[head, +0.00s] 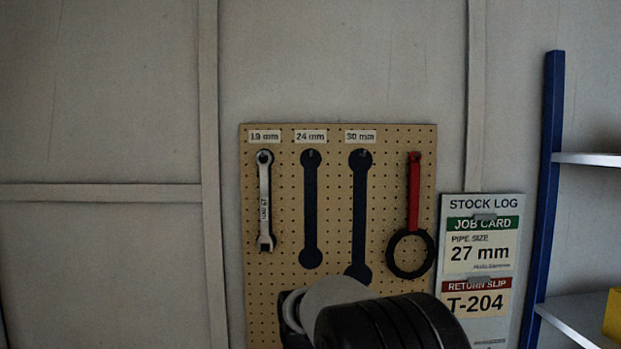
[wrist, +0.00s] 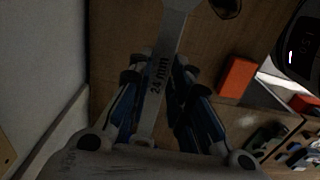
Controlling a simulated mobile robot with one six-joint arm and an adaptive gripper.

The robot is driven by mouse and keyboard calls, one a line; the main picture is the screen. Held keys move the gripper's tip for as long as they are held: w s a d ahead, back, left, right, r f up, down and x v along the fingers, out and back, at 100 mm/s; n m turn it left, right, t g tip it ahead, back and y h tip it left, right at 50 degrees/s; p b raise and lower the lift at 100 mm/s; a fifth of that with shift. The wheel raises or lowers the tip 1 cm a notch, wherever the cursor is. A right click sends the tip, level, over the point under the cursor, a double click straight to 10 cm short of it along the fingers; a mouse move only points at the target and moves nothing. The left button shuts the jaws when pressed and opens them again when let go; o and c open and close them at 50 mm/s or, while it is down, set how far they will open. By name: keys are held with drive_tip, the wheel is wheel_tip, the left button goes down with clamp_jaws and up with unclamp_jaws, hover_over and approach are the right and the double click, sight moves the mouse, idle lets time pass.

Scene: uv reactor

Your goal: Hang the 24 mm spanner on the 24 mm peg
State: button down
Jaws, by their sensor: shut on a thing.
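In the head view the 24 mm peg (head: 311,154) is at the top of a dark, empty spanner outline (head: 310,210) under the "24 mm" label (head: 311,136).
The pegboard (head: 283,290) also holds a 19 mm spanner (head: 265,200) on the left and a red-handled strap tool (head: 414,190) on the right. The 30 mm outline (head: 360,210) is empty. A stock log board (head: 481,260) and blue shelf post (head: 549,180) stand right.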

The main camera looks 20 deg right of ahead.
idle(0.5)
drive_tip(key=s+a+f+m, duration=0.8)
drive_tip(key=f+m, duration=0.3)
drive_tip(key=m, duration=0.2)
drive_tip(key=shift+s+a, duration=0.15)
drive_tip(key=shift+s, duration=0.05)
drive_tip(key=shift+r, duration=0.1)
drive_tip(key=w+d+r+n, duration=0.2)
drive_tip(key=r+n, duration=0.1)
drive_tip(key=n, duration=0.1)
drive_tip(key=w+d+r+n, duration=0.3)
drive_tip(key=n, duration=0.1)
drive_tip(key=w+d+r+n, duration=0.2)
drive_tip(key=w+r+n, duration=0.1)
drive_tip(key=r+n, duration=0.1)
drive_tip(key=shift+w+d, duration=0.1)
drive_tip(key=shift+d, duration=0.3)
drive_tip(key=shift+w+d+r+n, duration=0.15)
drive_tip(key=shift+d+r+n, duration=0.15)
drive_tip(key=shift+r+n, duration=0.2)
drive_tip(key=shift+f, duration=0.15)
